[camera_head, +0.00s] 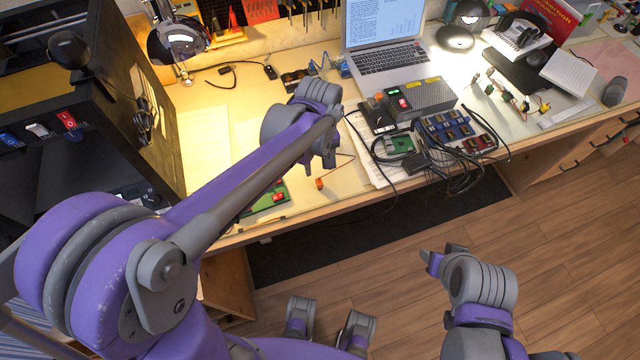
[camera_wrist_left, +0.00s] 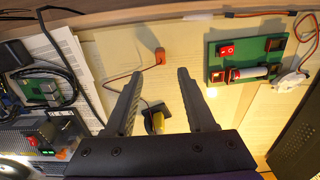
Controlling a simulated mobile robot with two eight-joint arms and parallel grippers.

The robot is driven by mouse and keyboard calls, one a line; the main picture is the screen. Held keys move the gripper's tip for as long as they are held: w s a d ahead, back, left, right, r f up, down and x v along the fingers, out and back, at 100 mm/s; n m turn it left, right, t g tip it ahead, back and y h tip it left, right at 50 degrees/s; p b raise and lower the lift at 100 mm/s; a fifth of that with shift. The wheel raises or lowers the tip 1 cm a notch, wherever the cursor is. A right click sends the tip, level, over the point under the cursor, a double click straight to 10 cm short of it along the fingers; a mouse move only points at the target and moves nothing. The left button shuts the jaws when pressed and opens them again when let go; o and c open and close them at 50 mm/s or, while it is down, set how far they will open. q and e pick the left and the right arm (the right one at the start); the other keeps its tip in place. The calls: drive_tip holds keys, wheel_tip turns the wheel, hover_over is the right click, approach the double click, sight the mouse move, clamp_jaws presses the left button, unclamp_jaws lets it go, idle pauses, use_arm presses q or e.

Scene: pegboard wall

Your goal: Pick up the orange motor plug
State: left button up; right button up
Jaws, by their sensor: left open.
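A green circuit board (camera_wrist_left: 246,62) with a red switch lies beside the plug. A small yellow part (camera_wrist_left: 157,122) shows between the fingers. Tangled black cables (camera_head: 450,175), a grey power box (camera_head: 428,96) and a laptop (camera_head: 388,57) occupy the bench right of the gripper.

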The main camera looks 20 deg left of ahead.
sight(319, 181)
use_arm(q)
drive_tip(key=f, duration=0.6)
drive_tip(key=shift+s+d, duration=0.1)
drive_tip(key=shift+s, duration=0.15)
drive_tip(key=shift+r, duration=0.1)
clamp_jaws()
